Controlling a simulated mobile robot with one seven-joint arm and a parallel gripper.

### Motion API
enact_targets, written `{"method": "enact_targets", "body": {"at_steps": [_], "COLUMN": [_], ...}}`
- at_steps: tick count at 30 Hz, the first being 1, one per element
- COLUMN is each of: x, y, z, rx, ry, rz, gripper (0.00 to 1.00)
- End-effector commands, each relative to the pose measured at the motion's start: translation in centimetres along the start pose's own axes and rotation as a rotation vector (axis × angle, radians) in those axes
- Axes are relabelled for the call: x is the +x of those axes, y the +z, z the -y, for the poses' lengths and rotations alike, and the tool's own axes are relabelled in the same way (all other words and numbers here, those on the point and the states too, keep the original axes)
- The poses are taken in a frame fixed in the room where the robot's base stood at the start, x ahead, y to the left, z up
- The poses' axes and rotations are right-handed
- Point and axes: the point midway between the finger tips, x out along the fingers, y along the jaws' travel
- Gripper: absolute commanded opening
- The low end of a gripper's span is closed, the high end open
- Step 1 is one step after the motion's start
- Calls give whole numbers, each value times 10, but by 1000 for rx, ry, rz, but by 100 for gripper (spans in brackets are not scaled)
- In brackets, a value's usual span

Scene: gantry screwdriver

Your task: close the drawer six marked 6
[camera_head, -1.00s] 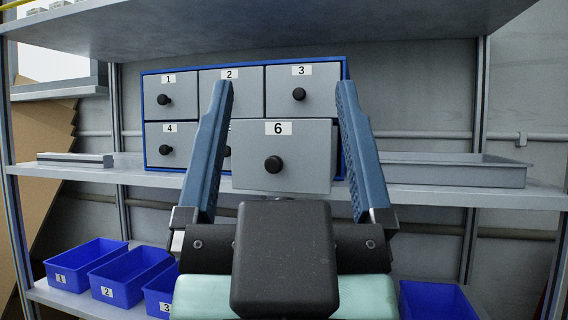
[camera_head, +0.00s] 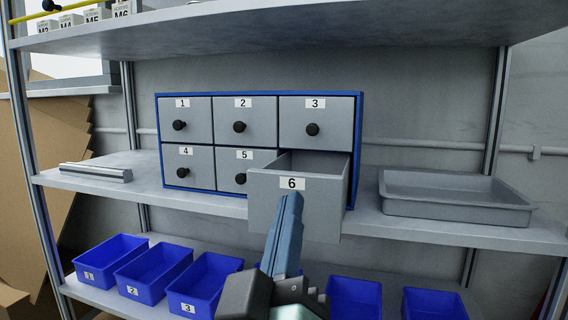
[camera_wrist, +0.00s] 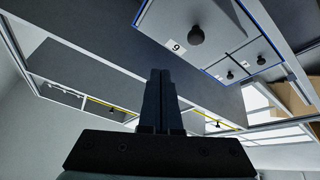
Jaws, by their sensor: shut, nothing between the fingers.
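Drawer six (camera_head: 264,204), grey with a white "6" label (camera_head: 292,184), stands pulled out from the lower right of the blue-framed cabinet (camera_head: 359,130). Its open top shows and its inside looks empty. My gripper (camera_head: 291,198) is shut and empty, its fingers pointing up in front of the drawer face just below the label. They hide the drawer's knob in the head view. In the wrist view, drawer six (camera_wrist: 165,22) appears upside down with its black knob (camera_wrist: 196,35), right of my shut fingers (camera_wrist: 161,75). I cannot tell whether they touch the drawer.
Drawers one (camera_head: 197,112), two (camera_head: 259,112), three (camera_head: 333,112), four (camera_head: 202,155) and five (camera_head: 227,160) are shut. A grey tray (camera_head: 455,204) sits on the shelf at right. Blue bins (camera_head: 150,278) stand on the shelf below. A shelf (camera_head: 300,32) runs above.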

Motion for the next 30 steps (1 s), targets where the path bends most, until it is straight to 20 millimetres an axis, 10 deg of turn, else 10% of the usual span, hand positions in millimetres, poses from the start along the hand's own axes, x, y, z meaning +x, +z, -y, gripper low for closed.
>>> {"method": "enact_targets", "body": {"at_steps": [14, 30], "x": [7, -53], "y": [9, -16], "z": [34, 34], "rx": [-804, -1897], "ry": [-218, -586], "rz": [264, 228], "gripper": [0, 0]}}
